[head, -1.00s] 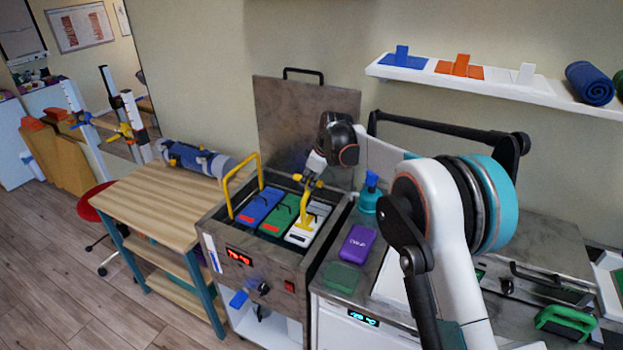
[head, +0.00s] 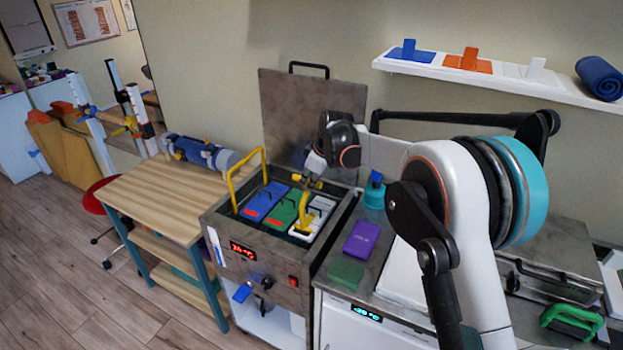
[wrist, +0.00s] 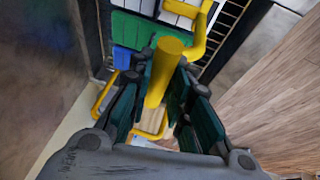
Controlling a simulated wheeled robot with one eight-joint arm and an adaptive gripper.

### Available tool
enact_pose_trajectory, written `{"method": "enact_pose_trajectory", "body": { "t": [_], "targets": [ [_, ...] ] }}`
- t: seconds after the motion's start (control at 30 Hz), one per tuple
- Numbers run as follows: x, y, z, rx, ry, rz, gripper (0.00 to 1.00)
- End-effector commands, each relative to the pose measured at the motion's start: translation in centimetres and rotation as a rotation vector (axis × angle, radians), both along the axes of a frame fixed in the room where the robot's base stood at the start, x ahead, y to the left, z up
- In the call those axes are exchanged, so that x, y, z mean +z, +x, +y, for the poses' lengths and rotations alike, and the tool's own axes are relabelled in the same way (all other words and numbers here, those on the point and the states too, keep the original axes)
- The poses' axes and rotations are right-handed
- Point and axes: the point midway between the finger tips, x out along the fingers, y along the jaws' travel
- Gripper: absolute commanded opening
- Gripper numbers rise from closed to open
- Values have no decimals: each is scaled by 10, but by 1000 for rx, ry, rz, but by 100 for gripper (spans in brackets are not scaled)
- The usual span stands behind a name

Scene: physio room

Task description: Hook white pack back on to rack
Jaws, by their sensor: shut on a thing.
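The white pack (head: 322,208) stands in the open metal tank (head: 262,262), beside the green pack (head: 286,212) and the blue pack (head: 263,201). My gripper (head: 308,183) is above the white pack, shut on a yellow handle (head: 304,216) at that end of the tank. The wrist view shows my gripper (wrist: 158,95) closed around the thick yellow bar (wrist: 166,65). The white pack (wrist: 182,8) shows at the top there, behind the bar and not in my fingers. Whether it hangs on the rack cannot be told.
A second yellow handle (head: 237,180) rises at the tank's left end. The tank lid (head: 312,115) stands open behind. A wooden trolley (head: 160,200) is left. A purple pack (head: 361,239) and teal bottle (head: 374,192) sit on the right counter. A shelf (head: 450,75) is above.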

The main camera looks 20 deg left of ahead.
Motion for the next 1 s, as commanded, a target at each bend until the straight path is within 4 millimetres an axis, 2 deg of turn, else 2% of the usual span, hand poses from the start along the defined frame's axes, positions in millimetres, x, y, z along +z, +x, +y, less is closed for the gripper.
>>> {"method": "enact_pose_trajectory", "body": {
  "t": [0.7, 1.0],
  "targets": [
    [0, -27, 1, 0, 0, 1, 0],
    [0, -30, 1, 0, 0, 1, 0]
  ]
}}
